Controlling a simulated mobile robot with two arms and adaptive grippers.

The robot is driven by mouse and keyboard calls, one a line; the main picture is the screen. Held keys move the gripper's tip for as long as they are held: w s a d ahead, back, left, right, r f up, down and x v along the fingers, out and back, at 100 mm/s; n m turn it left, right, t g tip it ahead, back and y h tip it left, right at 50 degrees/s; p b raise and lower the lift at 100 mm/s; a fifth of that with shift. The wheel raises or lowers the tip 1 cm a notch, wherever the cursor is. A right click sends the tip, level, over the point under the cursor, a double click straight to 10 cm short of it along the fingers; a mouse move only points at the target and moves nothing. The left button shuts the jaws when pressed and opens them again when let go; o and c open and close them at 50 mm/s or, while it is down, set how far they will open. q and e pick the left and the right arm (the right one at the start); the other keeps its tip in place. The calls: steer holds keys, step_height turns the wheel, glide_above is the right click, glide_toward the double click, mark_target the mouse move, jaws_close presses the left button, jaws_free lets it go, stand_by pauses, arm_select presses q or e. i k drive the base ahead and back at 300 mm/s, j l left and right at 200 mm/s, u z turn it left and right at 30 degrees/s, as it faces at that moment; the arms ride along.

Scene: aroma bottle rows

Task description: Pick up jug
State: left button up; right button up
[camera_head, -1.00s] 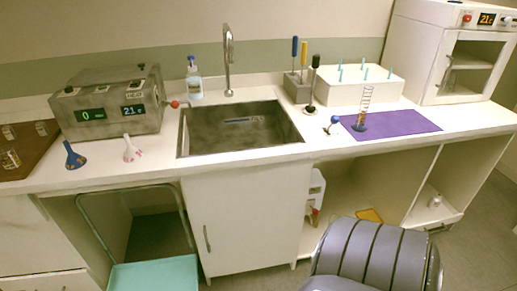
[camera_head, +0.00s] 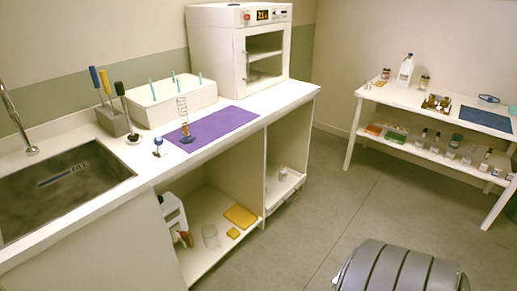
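No thing is clearly recognisable as the jug. A white jug-like bottle (camera_head: 405,72) stands upright at the back of the white table on the right. A clear glass vessel (camera_head: 210,237), like a beaker or jug, stands on the low shelf under the counter. I cannot tell which of these is the jug. Neither of my grippers is in view.
The counter (camera_head: 285,100) with sink (camera_head: 60,195), purple mat (camera_head: 222,124) and white oven (camera_head: 210,45) runs along the left. The white table (camera_head: 385,95) has several small bottles on its lower shelf. The grey floor (camera_head: 335,185) between them is clear.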

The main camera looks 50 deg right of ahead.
mark_target(209, 233)
steer(key=z, duration=1.15)
steer(key=u, duration=0.1)
